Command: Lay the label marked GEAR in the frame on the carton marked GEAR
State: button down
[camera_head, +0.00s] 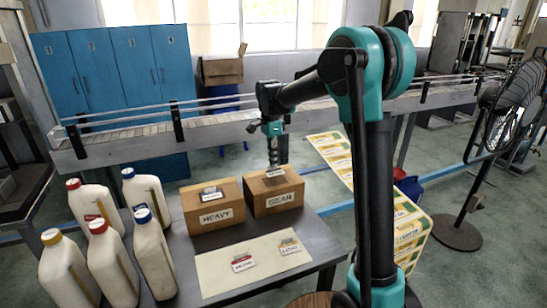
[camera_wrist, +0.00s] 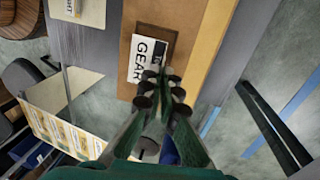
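The carton marked GEAR (camera_head: 288,199) stands on the table, its name on the front face. The white label marked GEAR (camera_wrist: 137,60), with a black tab, lies on its top. In the wrist view it covers the left part of the dark brown frame (camera_wrist: 171,42), and bare frame shows to its right. My gripper (camera_wrist: 161,77) points down over the label, fingertips close to the tab. A narrow gap shows between the fingers, so it looks slightly open. In the head view my gripper (camera_head: 272,164) is right above the carton top. Whether the fingertips touch the tab is unclear.
The carton marked HEAVY (camera_head: 214,218) stands close on the left with a label on top. Several white bottles (camera_head: 154,255) crowd the left. A conveyor (camera_head: 130,145) runs behind.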

jog(key=shift+f, duration=1.6)
jog(key=c, duration=1.6)
grip_release()
jog(key=shift+c, duration=0.2)
jog(key=shift+o, duration=0.4)
jog(key=o, duration=0.3)
jog(key=shift+o, duration=0.2)
notch_tip(320, 180, up, 8)
